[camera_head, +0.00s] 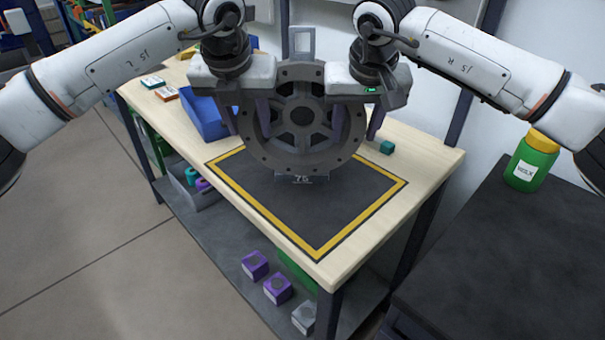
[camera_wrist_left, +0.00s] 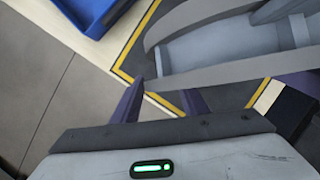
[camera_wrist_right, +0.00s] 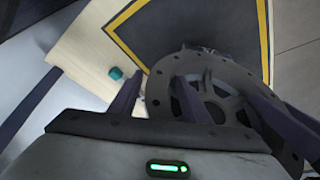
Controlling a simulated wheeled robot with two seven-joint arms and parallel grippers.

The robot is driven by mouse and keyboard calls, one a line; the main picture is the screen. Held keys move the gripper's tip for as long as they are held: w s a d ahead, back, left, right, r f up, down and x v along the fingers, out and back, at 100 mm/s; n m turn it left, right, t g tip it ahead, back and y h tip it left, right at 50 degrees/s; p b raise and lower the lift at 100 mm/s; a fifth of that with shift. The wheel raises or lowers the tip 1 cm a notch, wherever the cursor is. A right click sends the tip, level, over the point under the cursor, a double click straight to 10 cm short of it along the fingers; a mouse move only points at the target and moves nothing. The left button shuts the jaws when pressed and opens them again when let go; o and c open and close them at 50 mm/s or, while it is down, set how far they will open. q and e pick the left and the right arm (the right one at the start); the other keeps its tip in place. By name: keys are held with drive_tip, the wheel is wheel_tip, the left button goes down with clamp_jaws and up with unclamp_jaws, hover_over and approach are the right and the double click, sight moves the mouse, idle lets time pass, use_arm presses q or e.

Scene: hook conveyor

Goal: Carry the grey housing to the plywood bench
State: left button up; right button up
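The grey housing (camera_head: 258,150), a round ringed part with spokes, hangs upright between my two grippers over the dark mat with a yellow border (camera_head: 240,185) on the plywood bench (camera_head: 432,165). My left gripper (camera_head: 247,120) holds its left side, with the rim between the fingers; the left wrist view shows the housing (camera_wrist_left: 215,75) up close. My right gripper (camera_head: 357,122) holds its right side; the right wrist view shows a finger in front of the spoked face (camera_wrist_right: 225,100). Whether the housing's bottom touches the mat is hard to tell.
A green jar with yellow lid (camera_head: 530,160) stands on a dark table (camera_head: 510,250). Purple blocks (camera_head: 255,265) lie on the lower shelf.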

drive_tip(key=shift+r, duration=0.1)
use_arm(q)
drive_tip(key=shift+s+r, duration=0.1)
drive_tip(key=shift+r, duration=0.05)
use_arm(e)
drive_tip(key=shift+a, duration=0.1)
drive_tip(key=shift+r, duration=0.15)
use_arm(q)
drive_tip(key=v, duration=1.1)
drive_tip(key=shift+r, duration=0.35)
use_arm(e)
drive_tip(key=v, duration=1.2)
use_arm(q)
drive_tip(key=shift+s, duration=0.1)
use_arm(e)
drive_tip(key=shift+s, duration=0.1)
